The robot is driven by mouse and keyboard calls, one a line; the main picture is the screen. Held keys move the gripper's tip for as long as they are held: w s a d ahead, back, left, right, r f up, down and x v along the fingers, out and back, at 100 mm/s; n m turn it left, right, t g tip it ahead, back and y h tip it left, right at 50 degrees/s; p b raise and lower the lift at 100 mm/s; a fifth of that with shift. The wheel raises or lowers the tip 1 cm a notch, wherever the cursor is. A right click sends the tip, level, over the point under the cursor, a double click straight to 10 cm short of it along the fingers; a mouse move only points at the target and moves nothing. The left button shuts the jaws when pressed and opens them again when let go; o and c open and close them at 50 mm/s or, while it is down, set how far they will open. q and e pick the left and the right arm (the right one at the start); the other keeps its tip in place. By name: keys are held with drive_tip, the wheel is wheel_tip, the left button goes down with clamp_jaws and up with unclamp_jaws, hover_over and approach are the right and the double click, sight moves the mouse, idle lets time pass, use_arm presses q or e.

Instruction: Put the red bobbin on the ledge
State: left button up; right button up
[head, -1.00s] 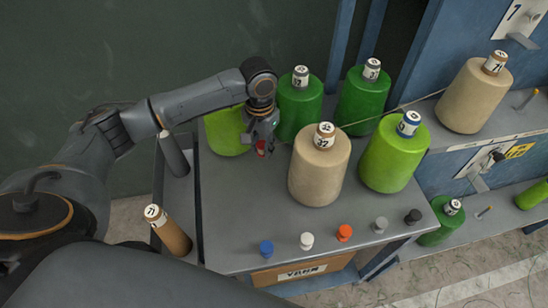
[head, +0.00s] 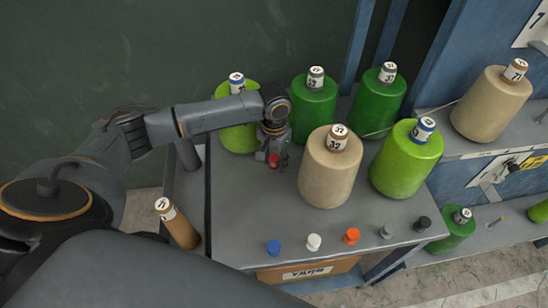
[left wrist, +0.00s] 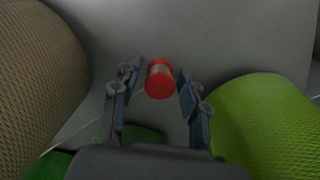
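In the left wrist view the bobbin (left wrist: 159,80) is between the fingertips of my left gripper (head: 274,153). The left gripper's fingers (left wrist: 159,84) are apart, with a small gap visible on each side of the bobbin. Whether the bobbin rests on the cart top is hard to tell. A grey ledge (head: 450,150) on the blue machine is at the right. My right gripper is not in view.
Large beige (head: 327,180) and lime (head: 404,168) cones stand right of my left gripper, with green cones (head: 314,103) behind. A beige cone (head: 490,105) occupies the ledge.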

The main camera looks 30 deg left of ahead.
use_arm(q)
drive_tip(key=shift+r, duration=0.15)
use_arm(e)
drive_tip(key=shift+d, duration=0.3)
